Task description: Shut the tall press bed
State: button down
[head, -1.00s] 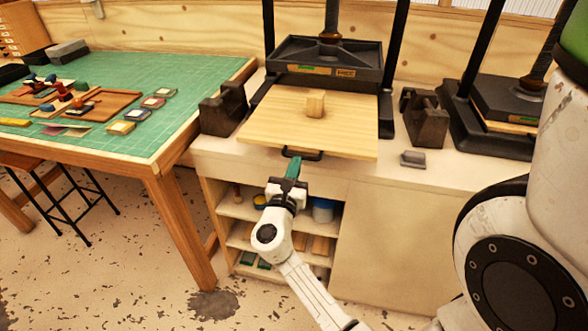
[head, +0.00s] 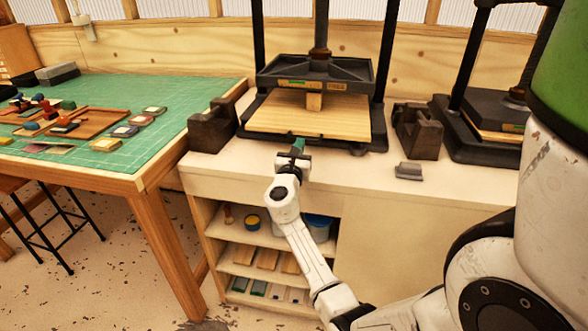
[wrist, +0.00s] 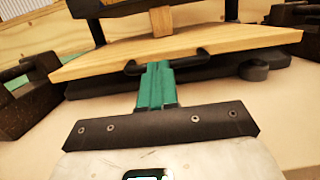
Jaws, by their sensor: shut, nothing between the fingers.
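The tall press (head: 318,72) stands on the cabinet, with a dark platen over its pale wooden bed (head: 340,121). The bed lies mostly beneath the platen, its front part showing. A small wooden block (head: 314,102) stands on the bed at the platen's front edge. My gripper (head: 298,145) is shut and empty, its green fingers at the bed's front edge. In the wrist view the fingers (wrist: 157,78) meet the black handle (wrist: 193,61) under the bed's front edge. The fingers hide the handle's middle; contact looks likely but is not certain.
Dark blocks stand left (head: 211,127) and right (head: 417,130) of the press. A small grey piece (head: 409,171) lies on the cabinet top. A second, lower press (head: 490,118) is at right. A green-topped table (head: 70,135) stands at left.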

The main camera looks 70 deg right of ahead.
jog(key=shift+w+d+b, duration=0.2)
jog(key=shift+d+b, duration=1.1)
jog(key=shift+d, duration=1.75)
jog(key=shift+f, duration=0.1)
